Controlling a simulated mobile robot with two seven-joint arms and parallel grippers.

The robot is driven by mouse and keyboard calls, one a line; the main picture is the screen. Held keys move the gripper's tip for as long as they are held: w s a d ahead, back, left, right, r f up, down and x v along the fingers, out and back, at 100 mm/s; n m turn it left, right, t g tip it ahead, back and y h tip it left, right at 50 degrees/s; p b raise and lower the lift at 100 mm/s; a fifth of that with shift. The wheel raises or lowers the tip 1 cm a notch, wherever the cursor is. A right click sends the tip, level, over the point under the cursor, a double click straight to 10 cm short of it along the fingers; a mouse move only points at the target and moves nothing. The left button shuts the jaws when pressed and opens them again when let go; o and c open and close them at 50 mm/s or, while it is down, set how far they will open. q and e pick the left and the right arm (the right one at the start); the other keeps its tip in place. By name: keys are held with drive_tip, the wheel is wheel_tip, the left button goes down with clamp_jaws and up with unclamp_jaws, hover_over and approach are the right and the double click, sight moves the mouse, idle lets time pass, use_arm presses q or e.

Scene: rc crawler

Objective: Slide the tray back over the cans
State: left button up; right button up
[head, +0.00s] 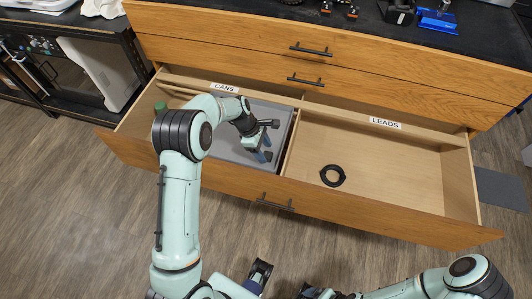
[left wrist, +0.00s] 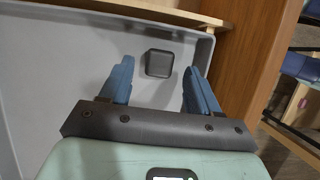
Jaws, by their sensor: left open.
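The grey tray (head: 282,118) lies in the right part of the drawer's CANS compartment. It also fills much of the left wrist view (left wrist: 45,85). A green can (head: 161,106) shows at the compartment's left end; my left arm hides much of that end. My left gripper (head: 264,140) is open and reaches down into the tray near its right side. In the left wrist view a small dark square piece (left wrist: 159,63) shows between the open fingers, apart from both. My right arm is low at the right; its gripper (head: 312,292) is cut off by the bottom edge.
The drawer front (head: 350,210) has a black handle (head: 275,205). A wooden divider (head: 291,145) separates the LEADS compartment, where a black ring-shaped coil (head: 333,175) lies with bare floor around it. The dark worktop (head: 260,8) above holds several items.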

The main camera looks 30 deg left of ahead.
use_arm(q)
drive_tip(key=shift+x, duration=1.2)
use_arm(e)
drive_tip(key=shift+f, duration=0.1)
